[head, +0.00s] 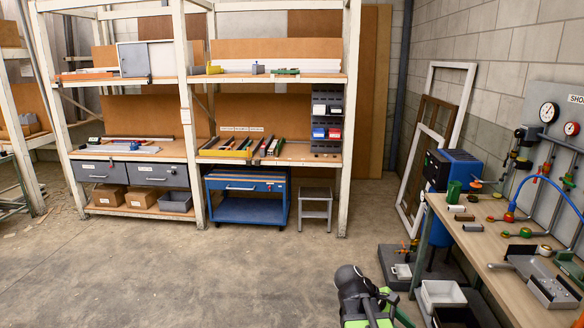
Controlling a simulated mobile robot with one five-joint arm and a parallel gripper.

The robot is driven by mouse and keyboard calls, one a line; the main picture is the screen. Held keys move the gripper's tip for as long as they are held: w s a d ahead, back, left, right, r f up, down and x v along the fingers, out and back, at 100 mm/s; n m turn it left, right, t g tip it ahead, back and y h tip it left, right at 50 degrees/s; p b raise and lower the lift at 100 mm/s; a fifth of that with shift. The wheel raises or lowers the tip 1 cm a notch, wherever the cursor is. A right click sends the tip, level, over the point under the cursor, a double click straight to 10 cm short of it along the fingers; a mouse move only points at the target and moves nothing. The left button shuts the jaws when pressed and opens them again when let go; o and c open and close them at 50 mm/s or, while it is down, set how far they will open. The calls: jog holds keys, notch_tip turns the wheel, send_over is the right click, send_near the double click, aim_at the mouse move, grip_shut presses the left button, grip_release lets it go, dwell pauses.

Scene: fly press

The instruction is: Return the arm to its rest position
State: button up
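I cannot make out my gripper or its fingers anywhere in the head view. A black and green jointed body (357,298) with a rounded dark top rises from the bottom edge, right of centre. It is cut off by the frame, and I cannot tell whether it is part of my arm. No object is seen held.
A wooden workbench (480,240) with fittings and a metal tray stands at the right. A blue machine (460,170) is behind it; a white bin (441,294) sits on the floor beside it. Shelving (265,79), a blue cart (246,185) and a stool (315,194) line the back. The middle floor is clear.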

jog(key=a+f+m+t+y, duration=0.1)
jog(key=a+f+m+y, duration=0.2)
jog(key=a, duration=0.6)
jog(key=w+a+f+m+t+y, duration=0.1)
jog(key=a+f+m+y, duration=0.3)
jog(key=a+m+y, duration=0.2)
jog(key=a+m, duration=0.2)
jog(key=a, duration=0.2)
jog(key=shift+w+f, duration=0.15)
jog(key=shift+w, duration=0.15)
